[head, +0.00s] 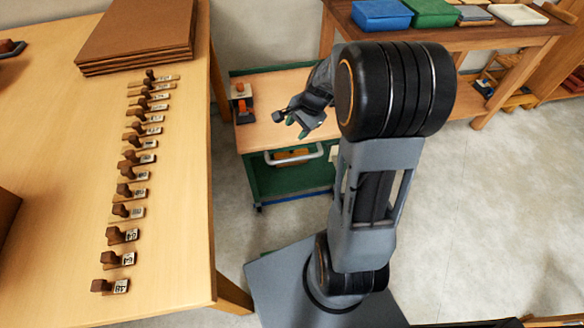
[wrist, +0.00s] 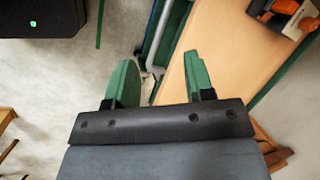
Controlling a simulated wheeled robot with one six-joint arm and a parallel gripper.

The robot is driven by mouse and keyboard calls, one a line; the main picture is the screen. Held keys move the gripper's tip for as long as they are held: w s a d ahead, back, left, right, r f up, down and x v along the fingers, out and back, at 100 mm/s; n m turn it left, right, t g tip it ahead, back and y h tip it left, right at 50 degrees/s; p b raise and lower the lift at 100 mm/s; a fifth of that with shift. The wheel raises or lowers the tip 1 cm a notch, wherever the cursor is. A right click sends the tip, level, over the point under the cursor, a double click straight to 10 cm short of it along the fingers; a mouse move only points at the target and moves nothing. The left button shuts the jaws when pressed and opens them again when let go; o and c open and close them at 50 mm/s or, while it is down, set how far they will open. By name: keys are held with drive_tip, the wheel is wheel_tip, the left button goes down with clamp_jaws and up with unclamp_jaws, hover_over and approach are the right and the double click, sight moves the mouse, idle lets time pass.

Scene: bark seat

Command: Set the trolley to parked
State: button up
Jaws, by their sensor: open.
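The trolley (head: 262,134) has a wooden top, green sides and a lower shelf. In the head view it stands beyond my base, between the long table and the back bench. A grey bar handle (head: 294,156) runs along its near side; part of it also shows in the wrist view (wrist: 153,30). My gripper (head: 294,122) is open and empty over the near part of the trolley top. In the wrist view its green fingers (wrist: 160,84) are spread, with the handle's end and the trolley edge between and beyond them. My arm hides the trolley's right part.
A long wooden table (head: 60,220) at left holds a row of several numbered wooden stamps (head: 135,175) and stacked brown boards (head: 140,35). A small orange and black tool (head: 243,105) sits on the trolley top. A back bench (head: 470,38) carries coloured boxes. Floor (head: 500,180) at right is clear.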

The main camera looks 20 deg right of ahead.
sight(292, 159)
drive_tip(key=w+d+f+m+b, duration=0.2)
drive_tip(key=d+f+m, duration=0.1)
drive_tip(key=f, duration=0.3)
drive_tip(key=w+d+f+m+b, duration=0.2)
drive_tip(key=d+f+m, duration=0.1)
drive_tip(key=f, duration=0.4)
drive_tip(key=shift+y, duration=0.4)
drive_tip(key=b+x, duration=0.2)
drive_tip(key=x, duration=1)
drive_tip(key=shift+w+a+f+b, duration=0.2)
drive_tip(key=shift+w+a+b, duration=0.05)
drive_tip(key=shift+b, duration=0.05)
clamp_jaws()
